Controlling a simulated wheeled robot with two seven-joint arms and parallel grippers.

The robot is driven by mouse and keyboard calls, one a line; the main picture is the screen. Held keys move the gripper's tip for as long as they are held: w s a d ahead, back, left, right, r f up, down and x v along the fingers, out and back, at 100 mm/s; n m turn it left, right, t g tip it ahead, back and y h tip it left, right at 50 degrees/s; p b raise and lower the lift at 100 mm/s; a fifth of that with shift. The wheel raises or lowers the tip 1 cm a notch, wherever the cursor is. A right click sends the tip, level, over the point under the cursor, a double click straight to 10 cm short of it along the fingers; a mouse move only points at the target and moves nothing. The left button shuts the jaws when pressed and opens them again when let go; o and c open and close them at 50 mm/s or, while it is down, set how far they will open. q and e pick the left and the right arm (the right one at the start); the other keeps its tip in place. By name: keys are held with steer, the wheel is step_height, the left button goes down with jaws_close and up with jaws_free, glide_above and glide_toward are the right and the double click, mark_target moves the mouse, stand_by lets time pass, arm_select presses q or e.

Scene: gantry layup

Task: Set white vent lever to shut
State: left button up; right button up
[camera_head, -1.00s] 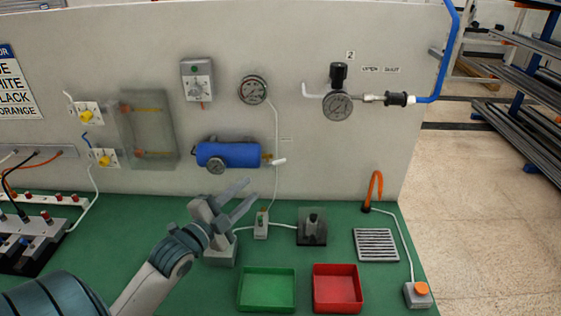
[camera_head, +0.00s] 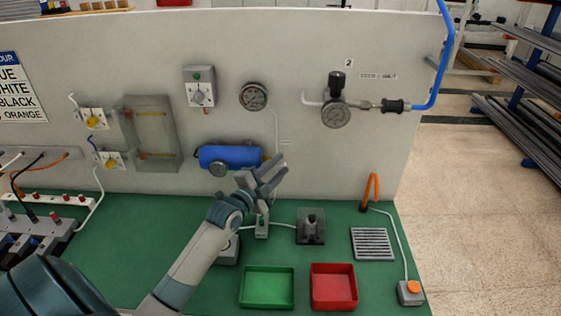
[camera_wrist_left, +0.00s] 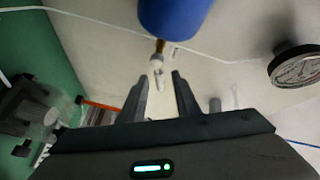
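The white vent lever (camera_wrist_left: 161,82) shows in the left wrist view, beyond and between my fingertips, below a brass fitting (camera_wrist_left: 160,46) on the blue tank (camera_wrist_left: 172,14). My left gripper (camera_head: 281,166) is open and empty in front of that end. In the left wrist view its two fingers (camera_wrist_left: 160,78) stand apart, with a gap to the lever. My right gripper is not in view.
A small block fitting (camera_head: 262,228) stands on the green bench below the gripper. A green tray (camera_head: 267,306) and red tray (camera_head: 334,306) lie at the front. Gauges (camera_head: 253,96) and a regulator (camera_head: 336,114) hang on the panel above. A grey box (camera_head: 152,135) is left.

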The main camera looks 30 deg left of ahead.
arm_select(q)
steer(key=shift+w, duration=0.65)
jaws_close()
